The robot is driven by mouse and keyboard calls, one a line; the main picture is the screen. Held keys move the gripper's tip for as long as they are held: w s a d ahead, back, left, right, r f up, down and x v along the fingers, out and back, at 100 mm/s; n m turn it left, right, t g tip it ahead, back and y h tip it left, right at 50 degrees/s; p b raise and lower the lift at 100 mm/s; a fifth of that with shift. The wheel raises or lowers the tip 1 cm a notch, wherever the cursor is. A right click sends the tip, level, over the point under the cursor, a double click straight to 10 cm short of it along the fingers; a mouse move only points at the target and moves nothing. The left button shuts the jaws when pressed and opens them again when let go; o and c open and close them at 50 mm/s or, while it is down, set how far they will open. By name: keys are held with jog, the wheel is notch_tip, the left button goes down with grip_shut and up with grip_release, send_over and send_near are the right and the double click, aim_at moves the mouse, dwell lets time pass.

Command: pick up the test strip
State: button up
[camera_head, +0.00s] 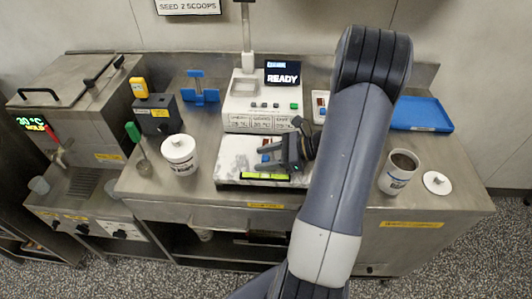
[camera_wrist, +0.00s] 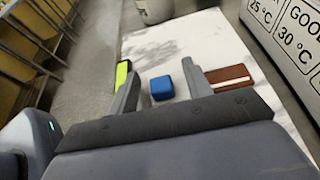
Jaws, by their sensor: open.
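My gripper (camera_head: 282,153) is open, low over the white marble slab (camera_head: 234,168) on the steel counter. In the wrist view its two fingers (camera_wrist: 160,72) stand either side of a small blue block (camera_wrist: 162,88), with gaps visible on both sides. A flat brown strip with a white band (camera_wrist: 229,79) lies on the slab just outside the right finger, which partly hides its near end. No label shows which piece is the test strip. My arm and gripper hide part of the slab in the head view.
A yellow-green bar (camera_head: 265,176) sits along the slab's front edge. A white machine reading READY (camera_head: 250,122) stands behind the slab. A lidded white pot (camera_head: 180,160) is to the left. A brown-filled pot (camera_head: 396,178) and blue tray (camera_head: 422,113) are to the right.

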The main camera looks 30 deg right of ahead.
jog(key=shift+c, duration=0.4)
grip_shut()
